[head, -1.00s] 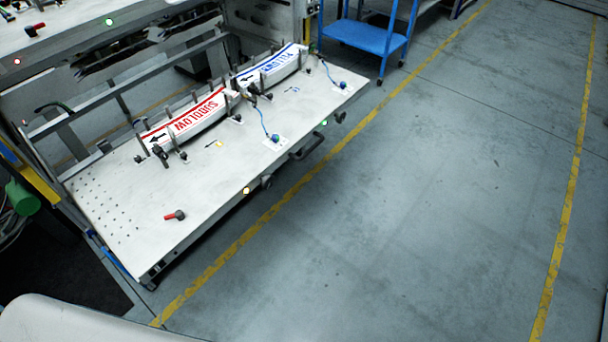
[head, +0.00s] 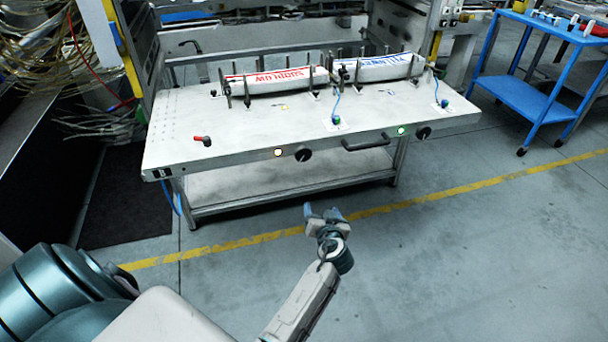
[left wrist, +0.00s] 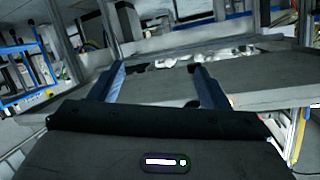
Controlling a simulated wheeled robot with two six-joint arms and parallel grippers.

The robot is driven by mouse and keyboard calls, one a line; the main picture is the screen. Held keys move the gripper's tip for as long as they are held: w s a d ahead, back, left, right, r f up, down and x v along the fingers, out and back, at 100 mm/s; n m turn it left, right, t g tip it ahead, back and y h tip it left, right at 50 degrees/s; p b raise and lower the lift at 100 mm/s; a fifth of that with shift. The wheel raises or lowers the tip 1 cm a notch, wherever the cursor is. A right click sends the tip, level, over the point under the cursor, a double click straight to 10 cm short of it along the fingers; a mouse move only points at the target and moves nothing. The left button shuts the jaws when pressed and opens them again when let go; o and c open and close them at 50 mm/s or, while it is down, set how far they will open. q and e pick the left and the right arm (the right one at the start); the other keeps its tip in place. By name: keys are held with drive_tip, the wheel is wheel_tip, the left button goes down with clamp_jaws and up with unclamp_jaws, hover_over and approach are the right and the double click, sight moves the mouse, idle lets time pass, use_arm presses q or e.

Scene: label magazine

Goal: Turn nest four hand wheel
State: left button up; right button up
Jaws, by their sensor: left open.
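Two black hand wheels sit on the front edge of the white bench: a left one (head: 304,154) beside a pale light (head: 278,153), and a right one (head: 423,133) beside a green light (head: 401,131). I cannot read any nest number. My left gripper (head: 322,210) is open and empty, in front of and below the bench edge, apart from both wheels. The left wrist view shows its two blue fingers (left wrist: 158,80) spread, with a grey panel beyond. The wheels cannot be made out there. My right gripper is not in view.
A red-lettered label stack (head: 275,80) and a blue-lettered one (head: 380,68) lie on the bench top (head: 240,118). A bar handle (head: 367,144) sits between the wheels. A red-handled part (head: 203,140) is at the left. A blue cart (head: 535,100) stands right. Floor in front is clear.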

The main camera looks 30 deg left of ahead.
sight(304, 156)
use_arm(q)
wheel_tip(304, 156, up, 11)
drive_tip(key=a+n+y+b, duration=0.2)
drive_tip(key=n+y+b, duration=0.1)
drive_tip(key=n+y, duration=0.1)
drive_tip(key=x, duration=0.3)
drive_tip(key=p+x, duration=0.1)
drive_tip(key=x, duration=0.2)
drive_tip(key=p+x, duration=0.1)
drive_tip(key=x, duration=0.2)
drive_tip(key=shift+w+a+r, duration=0.1)
drive_tip(key=shift+a+r, duration=0.25)
drive_tip(key=shift+a, duration=0.05)
drive_tip(key=shift+w+a, duration=0.25)
drive_tip(key=shift+a, duration=0.05)
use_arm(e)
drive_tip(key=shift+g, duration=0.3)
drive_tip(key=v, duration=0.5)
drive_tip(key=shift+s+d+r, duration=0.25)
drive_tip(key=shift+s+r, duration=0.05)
use_arm(q)
drive_tip(key=c, duration=1)
